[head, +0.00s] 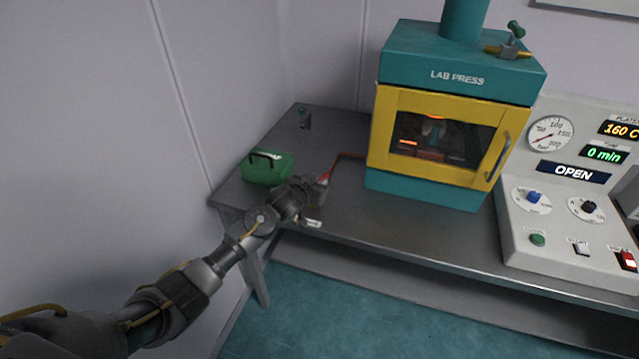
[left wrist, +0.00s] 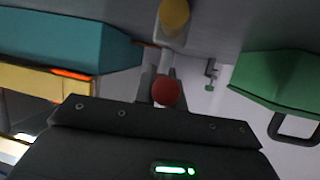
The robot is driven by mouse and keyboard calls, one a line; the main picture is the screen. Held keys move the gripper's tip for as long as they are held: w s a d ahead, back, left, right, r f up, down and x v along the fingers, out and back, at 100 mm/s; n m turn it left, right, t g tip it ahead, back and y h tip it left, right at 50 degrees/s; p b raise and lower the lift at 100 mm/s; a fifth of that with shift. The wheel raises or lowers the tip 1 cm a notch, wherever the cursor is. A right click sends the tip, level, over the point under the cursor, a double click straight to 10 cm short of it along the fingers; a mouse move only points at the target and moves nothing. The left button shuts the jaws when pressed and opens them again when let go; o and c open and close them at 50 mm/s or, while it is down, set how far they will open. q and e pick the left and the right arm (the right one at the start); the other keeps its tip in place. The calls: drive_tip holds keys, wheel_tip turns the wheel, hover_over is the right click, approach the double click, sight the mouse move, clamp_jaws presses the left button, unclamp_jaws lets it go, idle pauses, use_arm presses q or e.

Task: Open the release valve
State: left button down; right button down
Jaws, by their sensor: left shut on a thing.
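My left gripper (head: 318,187) is low over the bench, left of the lab press. It is shut on a red knob (left wrist: 165,91), which shows between its fingers in the left wrist view. In the head view a bit of red (head: 324,178) shows at the fingertips, and a thin red-brown pipe or lever (head: 345,156) runs from there toward the press. My gripper hides most of the part it holds, so I cannot tell how far the valve is turned. My right gripper is not in view.
The teal and yellow lab press (head: 455,75) stands right of my gripper. A green box with a dark handle (head: 267,170) sits close on its left. The control panel (head: 560,225) reads OPEN. Bare bench (head: 425,225) lies in front.

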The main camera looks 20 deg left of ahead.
use_arm(q)
drive_tip(key=shift+d+n+y, duration=0.15)
drive_tip(key=shift+n+y, duration=0.65)
drive_tip(key=shift+y, duration=0.1)
drive_tip(key=shift+f, duration=0.1)
drive_tip(key=c, duration=1.5)
unclamp_jaws()
drive_tip(key=shift+s, duration=0.1)
drive_tip(key=b+v, duration=0.1)
drive_tip(key=v, duration=0.9)
drive_tip(key=shift+s, duration=0.35)
